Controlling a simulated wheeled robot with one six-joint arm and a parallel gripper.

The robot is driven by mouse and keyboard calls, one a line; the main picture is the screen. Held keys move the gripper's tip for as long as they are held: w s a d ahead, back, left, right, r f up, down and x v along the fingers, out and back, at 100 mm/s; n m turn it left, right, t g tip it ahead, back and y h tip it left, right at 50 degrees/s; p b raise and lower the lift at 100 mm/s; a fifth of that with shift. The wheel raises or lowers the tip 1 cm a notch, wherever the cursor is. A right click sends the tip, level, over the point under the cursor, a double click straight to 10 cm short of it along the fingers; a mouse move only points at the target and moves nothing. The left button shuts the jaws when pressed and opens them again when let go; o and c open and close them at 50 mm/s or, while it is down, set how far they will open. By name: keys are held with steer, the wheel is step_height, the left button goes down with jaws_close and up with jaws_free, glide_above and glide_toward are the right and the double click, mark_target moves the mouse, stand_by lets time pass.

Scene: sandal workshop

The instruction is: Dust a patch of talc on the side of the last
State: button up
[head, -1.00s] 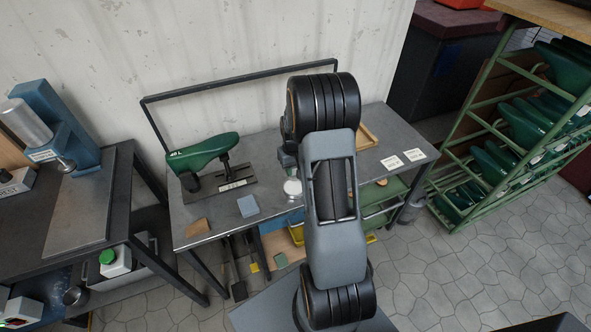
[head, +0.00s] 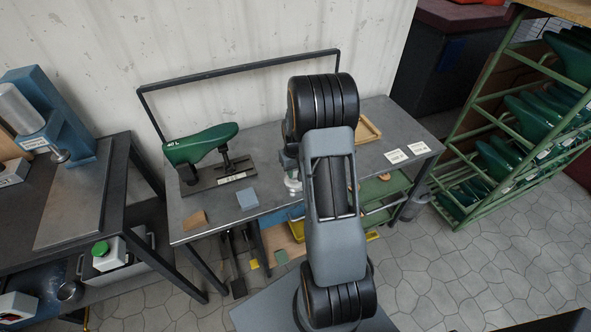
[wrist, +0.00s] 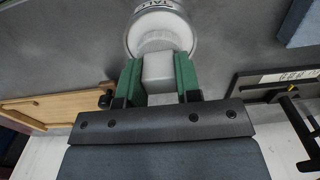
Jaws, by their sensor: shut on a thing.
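The green last (head: 203,144) lies on its side on a dark stand on the grey bench in the head view, left of my arm. In the wrist view my gripper (wrist: 158,75) has its green fingers shut on a pale grey block (wrist: 158,68). A whitish round pad or powder surface (wrist: 160,42) lies just beyond the block, inside the round tin labelled TALC (wrist: 163,5). I cannot tell whether the block is joined to it. In the head view the tin (head: 293,185) is partly hidden by my arm, and my fingers are hidden too.
A blue-grey block (head: 247,199) and a tan piece (head: 194,220) lie on the bench (head: 220,215) near its front edge. A wooden tray (head: 367,131) and white cards (head: 396,156) are at the right. A dark rail (head: 240,70) runs along the back. A green rack (head: 470,150) stands farther right.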

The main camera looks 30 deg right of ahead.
steer(key=shift+f+b, duration=0.5)
steer(key=shift+f, duration=0.1)
stand_by(1.9)
steer(key=shift+r, duration=0.2)
steer(key=shift+r+p, duration=2.4)
steer(key=shift+r, duration=1)
